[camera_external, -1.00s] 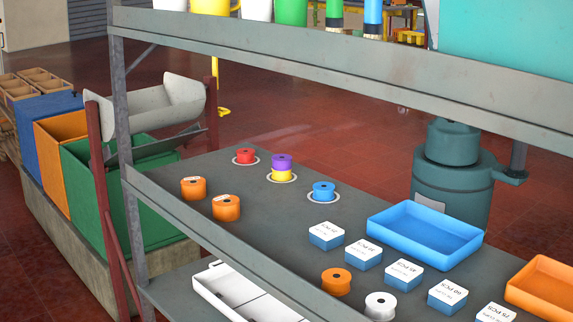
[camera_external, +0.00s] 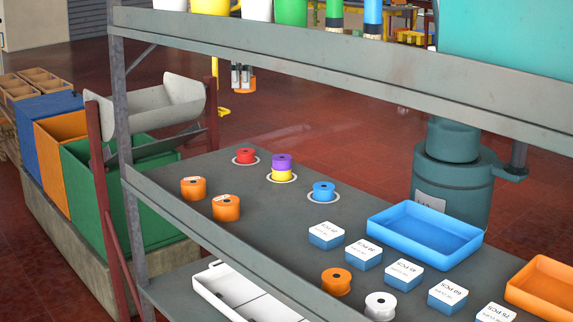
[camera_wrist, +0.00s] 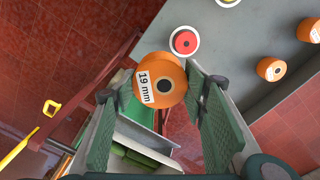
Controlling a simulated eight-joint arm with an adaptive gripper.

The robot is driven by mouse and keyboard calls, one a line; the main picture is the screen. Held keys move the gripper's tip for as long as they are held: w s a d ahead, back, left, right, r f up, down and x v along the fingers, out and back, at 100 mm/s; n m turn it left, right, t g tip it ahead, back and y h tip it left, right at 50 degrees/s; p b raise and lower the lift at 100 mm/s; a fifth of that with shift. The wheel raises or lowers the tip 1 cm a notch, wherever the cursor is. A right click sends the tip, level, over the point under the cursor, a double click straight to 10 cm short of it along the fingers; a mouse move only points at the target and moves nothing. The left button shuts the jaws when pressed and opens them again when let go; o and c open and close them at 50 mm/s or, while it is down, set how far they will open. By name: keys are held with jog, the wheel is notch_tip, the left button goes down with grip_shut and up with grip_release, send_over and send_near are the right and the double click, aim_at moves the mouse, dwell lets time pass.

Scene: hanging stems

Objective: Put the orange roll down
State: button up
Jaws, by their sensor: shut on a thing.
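My gripper (camera_external: 243,76) hangs below the upper shelf's edge, beyond the lower shelf. It is shut on an orange roll (camera_external: 243,87), whose lower part shows there. In the wrist view the held orange roll (camera_wrist: 160,80), labelled "19 mm", sits between the two green finger pads of my gripper (camera_wrist: 155,86). It is in the air, beside a red roll (camera_wrist: 184,42) standing on a white ring. The red roll (camera_external: 245,156), a purple roll (camera_external: 281,161) on a yellow roll (camera_external: 282,175), and a blue roll (camera_external: 323,189) stand on white rings in a row.
Loose orange rolls (camera_external: 193,187) (camera_external: 226,207) (camera_external: 337,281) and a white roll (camera_external: 380,306) stand on the grey shelf (camera_external: 280,225). Several labelled boxes (camera_external: 327,236), a blue tray (camera_external: 425,235) and an orange tray (camera_external: 543,285) fill its right side. Bins (camera_external: 85,185) stand left.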

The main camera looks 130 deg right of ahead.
jog(key=w+a+f+n, duration=0.1)
jog(key=w+a+f, duration=0.15)
jog(key=a, duration=0.75)
jog(key=w+a+f+n+p, duration=0.15)
jog(key=a+f, duration=0.25)
jog(key=a, duration=0.6)
jog(key=w+a+f+n, duration=0.2)
jog(key=a+f, duration=0.1)
jog(key=a, duration=0.7)
jog(key=s+a+f+n, duration=0.1)
jog(key=s+a+f, duration=0.1)
jog(key=a, duration=0.5)
jog(key=s+a+f+n, duration=0.1)
jog(key=s+a+f, duration=0.2)
jog(key=s+a, duration=0.2)
jog(key=s+a+f+n+p, duration=0.1)
jog(key=s+a+f+n, duration=0.1)
jog(key=a, duration=0.8)
jog(key=shift+s+a+f, duration=0.1)
jog(key=shift+s+f, duration=0.15)
jog(key=shift+s, duration=0.3)
jog(key=shift+s+a+f, duration=0.1)
jog(key=shift+s+f, duration=0.15)
jog(key=shift+s, duration=0.25)
jog(key=shift+s+a+f, duration=0.15)
jog(key=shift+s+a, duration=0.15)
jog(key=shift+s, duration=0.05)
jog(key=shift+w, duration=0.1)
jog(key=w, duration=1.6)
jog(key=shift+w, duration=0.3)
